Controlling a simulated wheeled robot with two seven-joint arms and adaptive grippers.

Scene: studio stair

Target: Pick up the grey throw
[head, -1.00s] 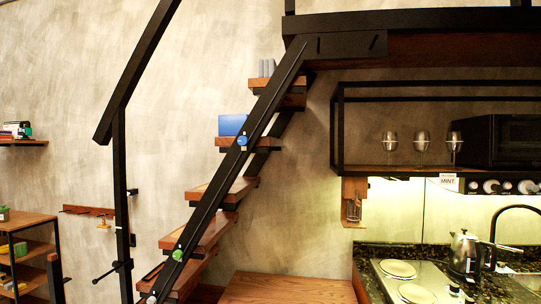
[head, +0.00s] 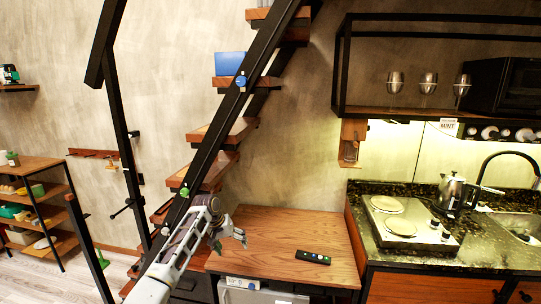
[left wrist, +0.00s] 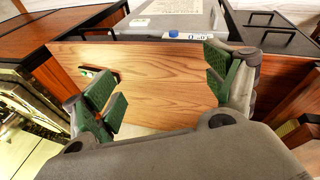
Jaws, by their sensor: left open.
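I cannot make out a grey throw in either view now. My left gripper (head: 229,238) is over the left part of a wooden top (head: 285,225) in the head view, with its fingers apart. In the left wrist view the same gripper (left wrist: 165,90) is open, its green-padded fingers wide apart, with nothing between them but the wood grain (left wrist: 165,65) beyond. My left arm hides part of the lower stair. My right gripper is not in view.
A dark remote (head: 313,257) lies on the wooden top. The black stair rail (head: 235,95) and treads (head: 228,132) rise close to my left arm. A kitchen counter (head: 460,245) with hotplates and a kettle (head: 455,195) stands right. Shelves (head: 40,163) are at left.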

